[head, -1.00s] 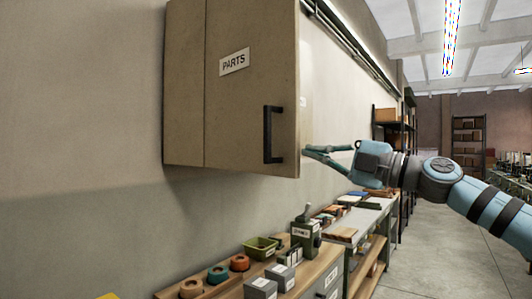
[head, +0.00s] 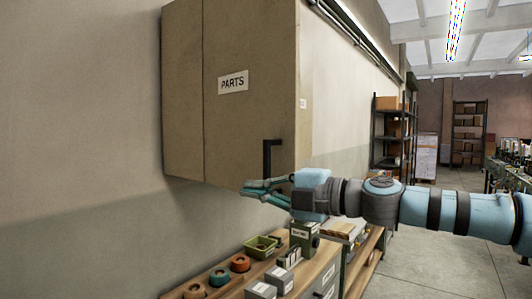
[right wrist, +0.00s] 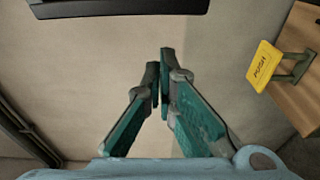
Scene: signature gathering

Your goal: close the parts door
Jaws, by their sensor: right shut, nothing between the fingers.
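The parts cabinet is on the left in the head view, with a tan door (head: 235,125) labelled PARTS (head: 233,84). A black bar handle (head: 267,155) is near the door's lower right edge, its lower end hidden by my gripper. I see no clear gap around the door, but cannot tell whether it is fully closed. My right gripper (head: 258,188) is shut and empty, just below the handle, by the cabinet's lower edge; contact is unclear. Its fingers, nearly together, also show in the right wrist view (right wrist: 161,75), before a plain beige surface. My left gripper is not in view.
A workbench below the cabinet holds tape rolls (head: 218,277), a green bin (head: 262,247) and grey boxes (head: 279,277). A yellow PUSH sign (right wrist: 264,65) stands at right in the right wrist view. The floor (head: 415,270) at right is clear.

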